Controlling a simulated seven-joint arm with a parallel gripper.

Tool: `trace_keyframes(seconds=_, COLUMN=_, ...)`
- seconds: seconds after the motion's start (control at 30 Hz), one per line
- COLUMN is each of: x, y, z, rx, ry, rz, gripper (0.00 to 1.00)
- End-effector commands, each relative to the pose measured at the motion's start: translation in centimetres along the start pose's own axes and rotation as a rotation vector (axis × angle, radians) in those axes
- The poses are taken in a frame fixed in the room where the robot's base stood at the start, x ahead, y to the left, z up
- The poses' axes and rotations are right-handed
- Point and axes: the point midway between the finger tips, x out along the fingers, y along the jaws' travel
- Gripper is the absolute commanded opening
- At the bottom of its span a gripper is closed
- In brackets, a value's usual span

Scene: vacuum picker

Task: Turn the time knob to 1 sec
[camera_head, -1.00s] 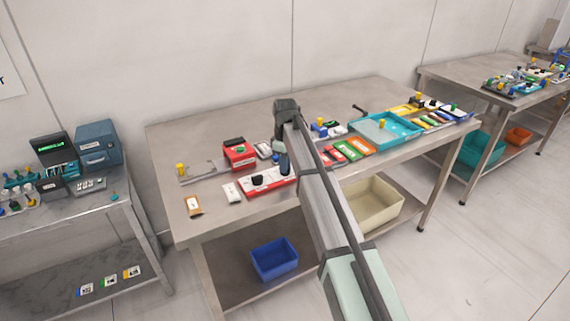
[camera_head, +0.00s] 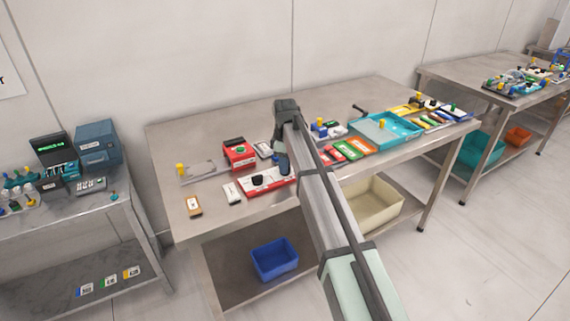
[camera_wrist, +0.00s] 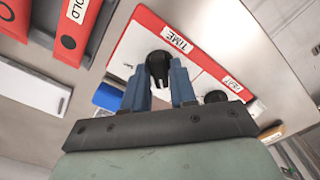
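In the wrist view the black time knob (camera_wrist: 158,65) stands on a red-and-white panel (camera_wrist: 128,52), beside a label reading TIME (camera_wrist: 178,39). My gripper's two blue fingers (camera_wrist: 160,77) are at either side of this knob and look closed against it. The scale marks around the knob cannot be read. A second black knob (camera_wrist: 215,97) sits near another label, seemingly TEST, on the same panel. In the head view the panel (camera_head: 250,195) lies near the table's front edge; my gripper (camera_head: 284,168) comes down at its right end and hides the time knob.
A red box with a green button (camera_head: 239,153) stands behind the panel. Small white (camera_head: 232,193) and orange-white (camera_head: 193,206) pieces lie to the left. The table's back left is clear.

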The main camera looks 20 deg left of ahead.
Motion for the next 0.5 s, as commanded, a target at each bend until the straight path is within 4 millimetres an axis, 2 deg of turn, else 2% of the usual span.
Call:
trace_keyframes(seconds=0.03, x=-0.01, y=0.0, z=0.0, rx=0.001, ry=0.0, rz=0.0, gripper=0.31)
trace_keyframes(seconds=0.17, x=-0.03, y=0.01, z=0.01, rx=0.001, ry=0.0, rz=0.0, gripper=0.43)
trace_keyframes(seconds=0.5, x=-0.61, y=0.07, z=-0.01, rx=0.002, ry=0.0, rz=0.002, gripper=0.43)
